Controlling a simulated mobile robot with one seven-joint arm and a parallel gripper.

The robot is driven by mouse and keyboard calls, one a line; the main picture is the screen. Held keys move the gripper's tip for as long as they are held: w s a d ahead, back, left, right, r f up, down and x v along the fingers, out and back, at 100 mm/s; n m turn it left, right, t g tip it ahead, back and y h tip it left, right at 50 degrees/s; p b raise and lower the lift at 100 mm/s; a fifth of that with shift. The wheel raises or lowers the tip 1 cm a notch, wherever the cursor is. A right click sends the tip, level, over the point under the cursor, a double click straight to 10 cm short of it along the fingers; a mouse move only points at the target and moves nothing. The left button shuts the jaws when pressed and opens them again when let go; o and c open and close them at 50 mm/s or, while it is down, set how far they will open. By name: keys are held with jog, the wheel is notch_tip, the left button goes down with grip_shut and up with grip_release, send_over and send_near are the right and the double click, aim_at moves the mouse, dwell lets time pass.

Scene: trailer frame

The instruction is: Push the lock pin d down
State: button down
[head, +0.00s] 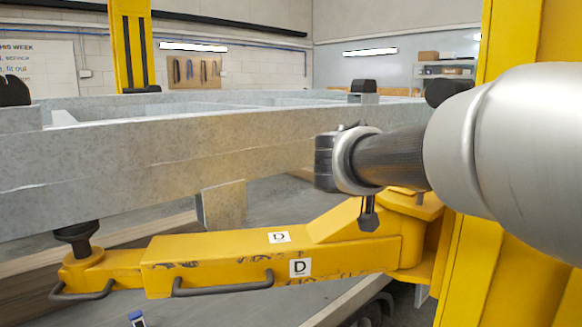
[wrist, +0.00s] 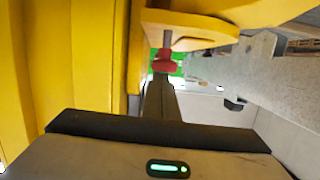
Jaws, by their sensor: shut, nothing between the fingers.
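The yellow lift arm D (head: 225,262) reaches left from the yellow column (head: 467,260), with D labels on it. In the wrist view a pin with a red knob (wrist: 162,62) and a grey shaft sits at a yellow bracket (wrist: 190,28); I take it as lock pin d. I cannot make out this pin in the head view. My gripper (head: 368,220) is shut and empty, beside the column end of the lift arm. In the wrist view its fingertips (wrist: 160,88) lie just short of the red knob in the picture; I cannot tell whether they touch.
A long grey trailer beam (head: 150,160) runs across above the lift arm. A black support pad (head: 77,234) stands at the arm's left end, below the beam. A dark handle (head: 222,288) runs along the arm's near side. The yellow column stands close to my arm.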

notch_tip(320, 180, down, 3)
jog(key=b, duration=0.3)
jog(key=shift+r, duration=0.15)
jog(key=shift+r, duration=0.35)
notch_tip(320, 180, up, 3)
jog(key=shift+s+r+p, duration=0.1)
jog(key=shift+p, duration=0.45)
jog(key=v, duration=1)
jog(key=shift+r+b, duration=0.35)
jog(key=shift+b, duration=0.05)
jog(key=shift+s, duration=0.1)
